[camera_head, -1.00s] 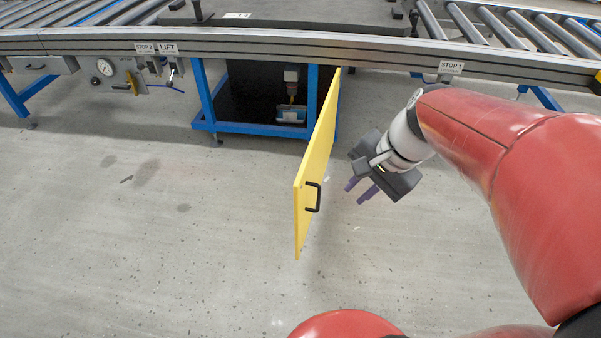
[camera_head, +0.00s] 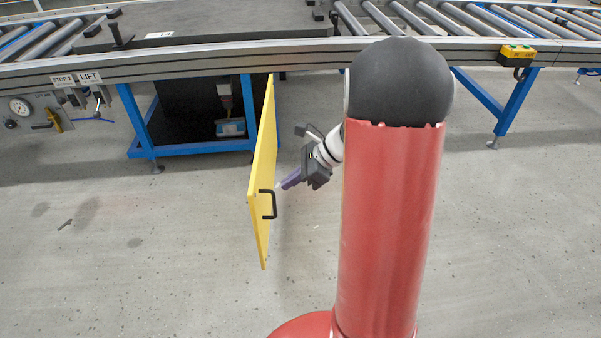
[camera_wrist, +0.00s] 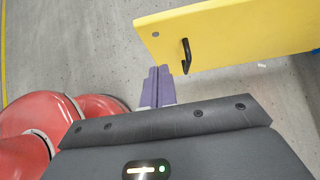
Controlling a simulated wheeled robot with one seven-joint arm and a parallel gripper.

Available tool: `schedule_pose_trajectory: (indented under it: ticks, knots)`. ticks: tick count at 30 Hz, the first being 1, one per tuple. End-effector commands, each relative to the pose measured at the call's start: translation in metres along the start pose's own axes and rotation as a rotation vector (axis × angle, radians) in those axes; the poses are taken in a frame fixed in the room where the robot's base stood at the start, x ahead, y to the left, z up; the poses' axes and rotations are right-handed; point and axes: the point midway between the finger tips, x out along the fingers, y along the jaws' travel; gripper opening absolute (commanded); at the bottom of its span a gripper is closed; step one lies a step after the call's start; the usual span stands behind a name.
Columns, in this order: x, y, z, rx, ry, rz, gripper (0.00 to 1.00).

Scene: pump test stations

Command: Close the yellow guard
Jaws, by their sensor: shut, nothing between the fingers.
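The yellow guard (camera_head: 263,165) is a flat panel standing open, swung out from the blue frame (camera_head: 190,149) below the conveyor. A black handle (camera_head: 268,204) sits near its outer edge, on the side facing my arm. My gripper (camera_head: 284,185) is shut and empty, just right of the guard near the handle, apparently apart from it. In the wrist view the purple fingers (camera_wrist: 159,84) are together, to the left of the handle (camera_wrist: 186,57) and below the yellow panel (camera_wrist: 240,32).
The conveyor (camera_head: 300,50) runs across above the guard. A yellow button box (camera_head: 518,53) is on the rail at right. The floor left of the guard is clear.

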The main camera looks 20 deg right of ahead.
Motion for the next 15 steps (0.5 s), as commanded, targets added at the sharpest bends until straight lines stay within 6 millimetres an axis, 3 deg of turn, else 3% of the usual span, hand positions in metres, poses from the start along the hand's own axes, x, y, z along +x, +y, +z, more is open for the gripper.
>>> schedule_pose_trajectory:
  ticks: [5,9,15]
  knots:
    - [0.039,0.001,-0.001,-0.001,0.001,0.004,0.00]
    - [0.051,0.001,0.018,-0.004,0.001,0.002,0.00]
    - [0.061,0.000,0.028,-0.002,0.000,0.000,0.00]
